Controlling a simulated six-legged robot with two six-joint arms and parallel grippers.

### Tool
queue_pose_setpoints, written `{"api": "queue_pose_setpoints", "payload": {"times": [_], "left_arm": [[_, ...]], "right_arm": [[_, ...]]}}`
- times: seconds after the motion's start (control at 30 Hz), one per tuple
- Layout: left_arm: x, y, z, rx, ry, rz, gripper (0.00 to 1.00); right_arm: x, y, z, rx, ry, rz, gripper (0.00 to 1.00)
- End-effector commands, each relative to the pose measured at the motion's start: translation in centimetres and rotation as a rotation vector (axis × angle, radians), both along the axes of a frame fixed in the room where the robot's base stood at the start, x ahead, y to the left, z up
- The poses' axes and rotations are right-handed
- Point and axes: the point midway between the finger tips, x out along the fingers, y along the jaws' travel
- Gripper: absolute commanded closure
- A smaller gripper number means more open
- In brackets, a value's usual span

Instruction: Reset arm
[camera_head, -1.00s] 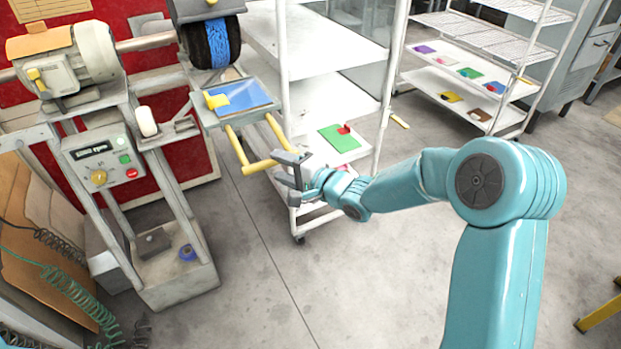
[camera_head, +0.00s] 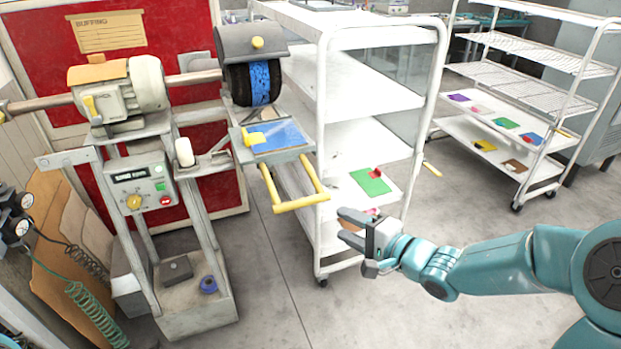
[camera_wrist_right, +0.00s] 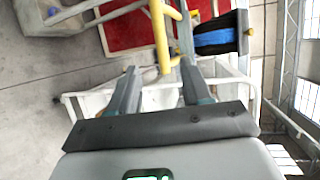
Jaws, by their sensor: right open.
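My right arm (camera_head: 500,265) comes in from the right in the head view. Its gripper (camera_head: 345,225) is open and empty, in front of the white cart and apart from the yellow handle (camera_head: 295,205) of the buffing machine. In the right wrist view the two grey fingers (camera_wrist_right: 158,88) stand apart with nothing between them. The yellow handle (camera_wrist_right: 160,35) shows beyond them. The buffing brush (camera_head: 252,82), a black wheel with a blue band, also shows in the wrist view (camera_wrist_right: 215,35). A blue plate (camera_head: 280,135) with a yellow clamp lies below it. My left gripper is out of view.
The white cart (camera_head: 375,100) stands behind my right gripper, with a green sheet (camera_head: 370,181) on a low shelf. Another wire-shelf cart (camera_head: 540,70) with several coloured pieces is at the right. The floor (camera_head: 290,320) in front is clear.

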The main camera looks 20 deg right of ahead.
Motion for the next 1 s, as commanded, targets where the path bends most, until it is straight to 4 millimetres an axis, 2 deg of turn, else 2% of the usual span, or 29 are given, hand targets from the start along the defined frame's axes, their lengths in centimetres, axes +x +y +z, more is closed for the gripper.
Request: {"api": "queue_pose_setpoints", "payload": {"times": [0.1,0.17,0.27,0.37,0.4,0.47,0.5,0.57,0.6,0.7,0.83,1.0], "left_arm": [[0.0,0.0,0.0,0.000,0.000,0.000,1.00],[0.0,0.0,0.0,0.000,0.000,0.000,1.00],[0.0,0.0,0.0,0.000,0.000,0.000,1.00],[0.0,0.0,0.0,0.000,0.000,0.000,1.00],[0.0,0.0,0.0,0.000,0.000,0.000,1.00],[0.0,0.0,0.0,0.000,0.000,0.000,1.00],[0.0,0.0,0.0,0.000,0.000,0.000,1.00],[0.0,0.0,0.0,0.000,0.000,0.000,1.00],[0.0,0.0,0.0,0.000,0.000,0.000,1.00],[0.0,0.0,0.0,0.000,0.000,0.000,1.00],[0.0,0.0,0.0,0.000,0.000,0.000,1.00],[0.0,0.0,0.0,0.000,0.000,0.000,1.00]], "right_arm": [[0.1,0.4,0.0,0.001,0.000,0.008,0.52],[0.2,1.3,-1.0,0.011,0.020,0.029,0.52],[0.0,4.5,-4.9,0.053,0.107,0.091,0.52],[-1.3,8.4,-11.7,0.122,0.288,0.105,0.52],[-2.3,9.7,-14.7,0.107,0.361,0.106,0.52],[-4.3,11.3,-19.1,0.040,0.458,0.117,0.52],[-6.1,12.2,-21.9,-0.024,0.521,0.137,0.52],[-9.2,13.3,-25.7,-0.142,0.610,0.189,0.52],[-11.6,13.8,-28.0,-0.231,0.664,0.240,0.52],[-17.2,14.2,-32.0,-0.448,0.762,0.408,0.52],[-21.7,13.5,-33.6,-0.660,0.784,0.630,0.52],[-23.3,13.0,-33.8,-0.825,0.698,0.849,0.52]]}}
